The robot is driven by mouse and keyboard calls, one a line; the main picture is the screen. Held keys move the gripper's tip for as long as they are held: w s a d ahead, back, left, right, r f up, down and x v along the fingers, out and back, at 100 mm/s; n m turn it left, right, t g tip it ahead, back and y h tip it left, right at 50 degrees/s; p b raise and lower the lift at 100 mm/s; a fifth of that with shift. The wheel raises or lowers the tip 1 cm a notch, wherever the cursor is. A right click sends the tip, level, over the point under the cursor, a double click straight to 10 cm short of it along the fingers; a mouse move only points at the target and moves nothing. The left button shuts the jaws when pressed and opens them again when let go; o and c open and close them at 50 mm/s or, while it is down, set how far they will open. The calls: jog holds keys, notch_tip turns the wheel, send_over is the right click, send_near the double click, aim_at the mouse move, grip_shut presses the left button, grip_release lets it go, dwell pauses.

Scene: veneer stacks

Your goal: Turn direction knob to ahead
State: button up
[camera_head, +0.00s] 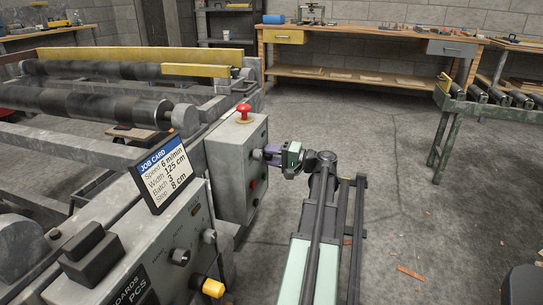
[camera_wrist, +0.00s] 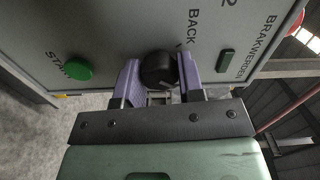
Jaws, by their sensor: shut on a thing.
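The direction knob (camera_wrist: 157,69) is black and round and sits on the grey control box (camera_wrist: 110,35) in the wrist view. The word BACK is printed beside it. My gripper (camera_wrist: 159,80) has its two purple fingers shut on the knob, one on each side. Which way the knob points cannot be told. In the head view my gripper (camera_head: 274,153) reaches the right-hand face of the control box (camera_head: 229,170), and the knob is hidden there.
A green START button (camera_wrist: 77,69) and a dark green rectangular part (camera_wrist: 225,61) flank the knob. A red mushroom button (camera_head: 243,112) tops the box. A job card (camera_head: 163,170) stands on the nearer console (camera_head: 150,255), which has knobs. Open floor (camera_head: 420,200) lies right.

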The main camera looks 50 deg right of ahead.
jog(key=o, duration=0.9)
jog(key=v, duration=1.1)
